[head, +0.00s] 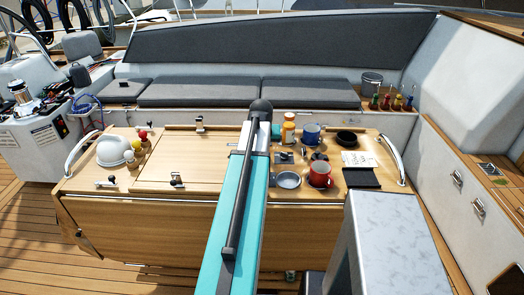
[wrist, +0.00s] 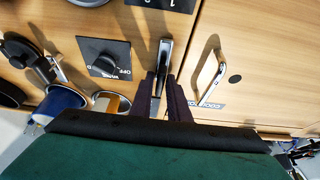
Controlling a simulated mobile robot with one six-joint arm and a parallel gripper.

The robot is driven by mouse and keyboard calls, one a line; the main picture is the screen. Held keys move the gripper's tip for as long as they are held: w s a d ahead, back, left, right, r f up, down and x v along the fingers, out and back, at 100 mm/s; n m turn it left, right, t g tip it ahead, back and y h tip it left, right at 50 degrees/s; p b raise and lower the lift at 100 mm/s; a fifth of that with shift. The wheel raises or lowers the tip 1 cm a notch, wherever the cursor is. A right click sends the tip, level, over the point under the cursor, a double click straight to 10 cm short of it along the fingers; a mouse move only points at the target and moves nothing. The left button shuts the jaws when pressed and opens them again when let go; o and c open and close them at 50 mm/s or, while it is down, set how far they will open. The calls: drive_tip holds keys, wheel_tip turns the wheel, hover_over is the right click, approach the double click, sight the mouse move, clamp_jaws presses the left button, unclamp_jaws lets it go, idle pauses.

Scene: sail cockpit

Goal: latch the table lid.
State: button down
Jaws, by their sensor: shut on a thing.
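The table lid (head: 178,152) is a flat wooden panel that looks shut, level with the table top; the arm hides its right part in the head view. In the wrist view the lid (wrist: 262,60) lies right of a seam and carries a metal pull handle (wrist: 210,72) with a partly readable label. A dark lever with a bright metal edge (wrist: 165,52) stands beside that seam. My gripper (wrist: 160,84) is shut on this lever, one dark finger on each side. The lever's lower end is hidden between the fingers. In the head view the arm hides my gripper.
Beside the lever is a black knob on a plate marked OFF (wrist: 104,58). A white bowl-shaped object (head: 114,150) sits left.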

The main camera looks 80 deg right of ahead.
drive_tip(key=shift+m, duration=0.5)
drive_tip(key=m+g+b, duration=0.1)
drive_tip(key=m+g, duration=0.1)
drive_tip(key=m, duration=0.2)
drive_tip(key=shift+m, duration=0.3)
drive_tip(key=m+g+b, duration=0.1)
drive_tip(key=m, duration=0.2)
drive_tip(key=m+g+y+b, duration=0.1)
drive_tip(key=m, duration=0.1)
drive_tip(key=shift+d+m, duration=0.15)
drive_tip(key=shift+m, duration=0.25)
drive_tip(key=m+g+y+b, duration=0.1)
drive_tip(key=m+y, duration=0.1)
drive_tip(key=m, duration=0.2)
drive_tip(key=shift+b, duration=0.4)
drive_tip(key=shift+m+y+b, duration=0.35)
drive_tip(key=shift+m+y, duration=0.05)
drive_tip(key=shift+m, duration=0.9)
drive_tip(key=c, duration=1.8)
unclamp_jaws()
